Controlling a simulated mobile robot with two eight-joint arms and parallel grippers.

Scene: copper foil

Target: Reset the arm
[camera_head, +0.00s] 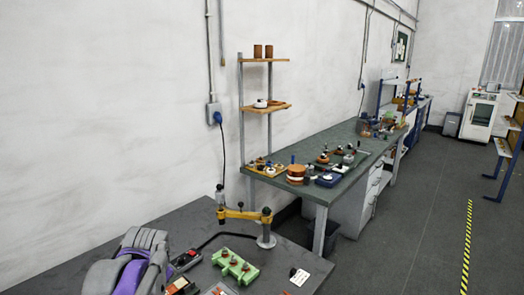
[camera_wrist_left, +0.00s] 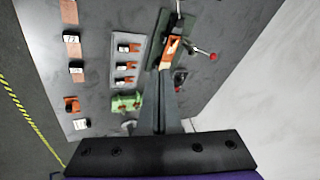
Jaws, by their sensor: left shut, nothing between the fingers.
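My left arm, grey and purple, stands at the lower left of the head view, over the dark near table (camera_head: 75,258). Its fingers cannot be made out there. In the left wrist view my left gripper (camera_wrist_left: 169,72) is shut and empty. Its fingers point over the tabletop toward a dark green fixture (camera_wrist_left: 181,28) with an orange part (camera_wrist_left: 172,50). I cannot tell whether the fingertips touch it. My right gripper is in neither view.
A green block (camera_head: 235,266) and a yellow jointed stand (camera_head: 240,214) are on the near table. A grey tray (camera_wrist_left: 118,85) with several copper-coloured pieces lies beside the gripper. A green-topped bench (camera_head: 345,180) stands behind. Open floor (camera_head: 420,225) lies at right.

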